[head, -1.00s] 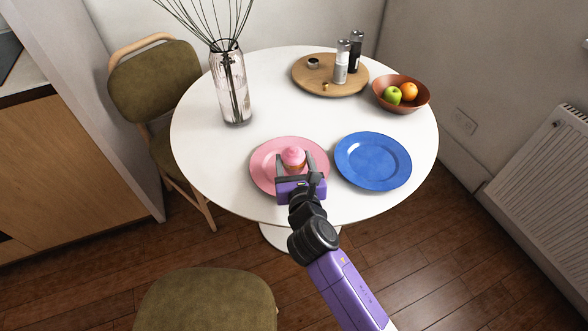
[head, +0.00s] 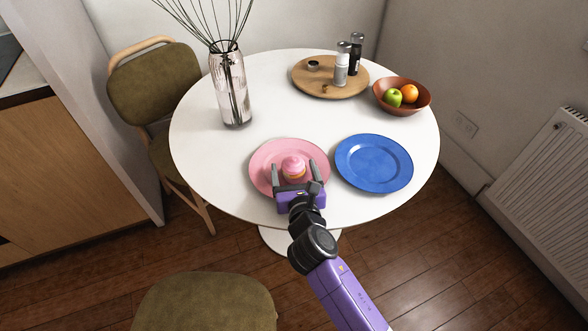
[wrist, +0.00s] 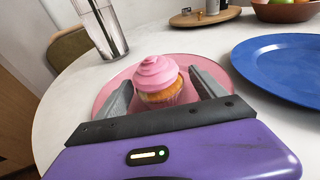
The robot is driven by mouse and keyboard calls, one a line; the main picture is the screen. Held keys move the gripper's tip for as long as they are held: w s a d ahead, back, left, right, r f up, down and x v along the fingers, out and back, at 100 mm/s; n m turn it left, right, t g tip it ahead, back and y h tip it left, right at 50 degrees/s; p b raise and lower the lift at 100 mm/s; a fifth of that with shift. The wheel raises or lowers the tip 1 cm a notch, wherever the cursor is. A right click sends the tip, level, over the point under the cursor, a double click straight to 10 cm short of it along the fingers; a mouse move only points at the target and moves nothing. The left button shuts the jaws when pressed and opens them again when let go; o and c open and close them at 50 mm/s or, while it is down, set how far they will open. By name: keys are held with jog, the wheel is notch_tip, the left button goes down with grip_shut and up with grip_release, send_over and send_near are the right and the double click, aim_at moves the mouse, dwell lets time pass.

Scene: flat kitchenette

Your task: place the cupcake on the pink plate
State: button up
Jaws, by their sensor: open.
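The cupcake (head: 293,167) has pink frosting and stands upright on the pink plate (head: 262,160). In the wrist view the cupcake (wrist: 157,78) shows its swirled frosting and pale wrapper, with the pink plate (wrist: 108,91) under it. My gripper (head: 294,167) is open, low over the plate, with one finger on each side of the cupcake. In the wrist view both grey fingers of my gripper (wrist: 161,88) are spread, with a gap visible beside the cupcake. The plate's near part is hidden by my gripper.
A blue plate (head: 373,162) lies right of the pink plate and is empty. A glass vase (head: 231,90) with twigs stands at the back left. A round wooden board (head: 310,86) with shakers and a fruit bowl (head: 402,109) are at the back. The table's middle is clear.

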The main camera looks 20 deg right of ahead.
jog(key=shift+r, duration=0.15)
jog(key=v, duration=1.2)
jog(key=shift+p, duration=0.4)
